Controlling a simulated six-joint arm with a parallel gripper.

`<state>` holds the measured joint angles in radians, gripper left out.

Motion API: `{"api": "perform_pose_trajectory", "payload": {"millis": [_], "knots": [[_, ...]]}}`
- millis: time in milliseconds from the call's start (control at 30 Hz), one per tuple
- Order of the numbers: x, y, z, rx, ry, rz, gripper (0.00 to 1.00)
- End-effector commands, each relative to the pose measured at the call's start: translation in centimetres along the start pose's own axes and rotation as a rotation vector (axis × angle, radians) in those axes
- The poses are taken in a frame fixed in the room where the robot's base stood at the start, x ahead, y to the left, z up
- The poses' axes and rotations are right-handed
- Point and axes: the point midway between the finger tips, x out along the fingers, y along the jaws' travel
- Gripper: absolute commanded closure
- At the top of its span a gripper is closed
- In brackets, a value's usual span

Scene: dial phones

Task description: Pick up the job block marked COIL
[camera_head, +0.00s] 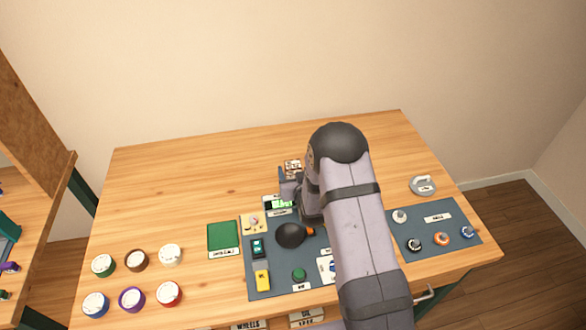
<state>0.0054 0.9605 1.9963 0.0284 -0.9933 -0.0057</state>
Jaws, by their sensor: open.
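Small pale blocks with dark markings (292,166) stand at the back middle of the table, just beyond my gripper. Their lettering is too small to read, so I cannot tell which one is marked COIL. My gripper (287,182) is open and low over the table, close to the near side of these blocks. My own arm comes up from the bottom right and hides part of the gripper and the table behind it. I cannot tell whether the fingers touch a block.
Several round pots, one red (169,294), stand at left. Another mat (460,213) lies right. The back left is clear.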

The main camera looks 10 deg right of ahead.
Motion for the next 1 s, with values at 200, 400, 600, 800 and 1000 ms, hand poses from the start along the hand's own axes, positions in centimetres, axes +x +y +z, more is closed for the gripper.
{"api": "perform_pose_trajectory", "payload": {"millis": [200,400,600,800,1000], "knots": [[1.9,-0.1,-0.2,0.0,-0.001,0.0,0.36],[3.9,-0.1,-0.1,0.0,-0.001,0.0,0.36],[4.8,-0.1,-0.1,0.0,-0.001,0.0,0.36],[4.8,-0.1,0.0,0.0,0.0,0.0,0.36],[4.8,-0.1,-0.1,0.0,0.0,0.0,0.72]]}}
